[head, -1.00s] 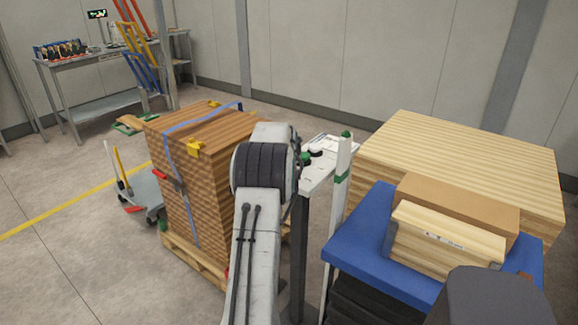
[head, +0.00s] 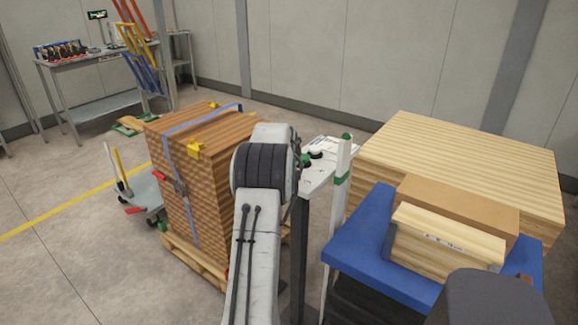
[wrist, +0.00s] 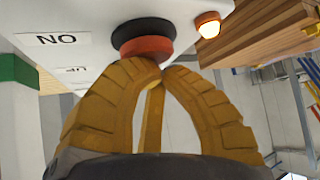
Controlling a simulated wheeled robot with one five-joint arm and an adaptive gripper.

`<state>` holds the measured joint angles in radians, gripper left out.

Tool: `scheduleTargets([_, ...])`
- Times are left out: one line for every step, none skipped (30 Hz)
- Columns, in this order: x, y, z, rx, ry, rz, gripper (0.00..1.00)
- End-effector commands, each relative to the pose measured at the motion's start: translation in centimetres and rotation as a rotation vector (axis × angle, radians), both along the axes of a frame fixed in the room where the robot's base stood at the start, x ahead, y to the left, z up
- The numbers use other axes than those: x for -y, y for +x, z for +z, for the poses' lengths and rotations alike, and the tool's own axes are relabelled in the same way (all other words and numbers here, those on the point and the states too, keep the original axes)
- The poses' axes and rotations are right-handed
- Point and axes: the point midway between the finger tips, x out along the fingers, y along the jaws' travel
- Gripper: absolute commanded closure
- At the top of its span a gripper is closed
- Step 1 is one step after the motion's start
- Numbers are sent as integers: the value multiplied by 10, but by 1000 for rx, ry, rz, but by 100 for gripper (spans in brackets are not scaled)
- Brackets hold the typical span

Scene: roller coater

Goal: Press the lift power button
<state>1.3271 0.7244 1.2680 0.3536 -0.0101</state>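In the wrist view, a round red button with a black collar (wrist: 145,42) sits on a white panel (wrist: 85,15). A label reading ON upside down (wrist: 55,39) is beside it. My arm hides the gripper there.
A small lit orange lamp (wrist: 208,25) is on the panel. A strapped wooden stack (head: 195,180) stands left of my arm. A white post with a green band (head: 341,180) and a blue-topped lift (head: 360,235) with wooden blocks are at right.

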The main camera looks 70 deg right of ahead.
Motion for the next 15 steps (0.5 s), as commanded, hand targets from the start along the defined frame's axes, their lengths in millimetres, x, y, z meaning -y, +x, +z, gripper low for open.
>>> scheduleTargets([-1,0,0,-2,10,0,100])
scheduleTargets([-1,0,2,-2,9,0,100])
scheduleTargets([-1,0,6,-2,8,0,100])
scheduleTargets([-1,0,9,-2,7,0,100])
scheduleTargets([-1,0,12,-1,6,0,100])
scheduleTargets([-1,0,16,-1,5,0,100])
scheduleTargets([0,0,19,-1,4,0,100])
scheduleTargets([0,0,22,-1,3,0,100])
scheduleTargets([0,0,26,0,2,0,100])
scheduleTargets([0,0,29,0,1,0,100])
scheduleTargets([0,0,32,0,0,0,100])
scheduleTargets([0,0,36,0,0,0,100])
scheduleTargets([0,0,39,0,0,0,100])
scheduleTargets([0,0,42,0,-1,0,100])
scheduleTargets([0,0,45,0,-1,0,100])
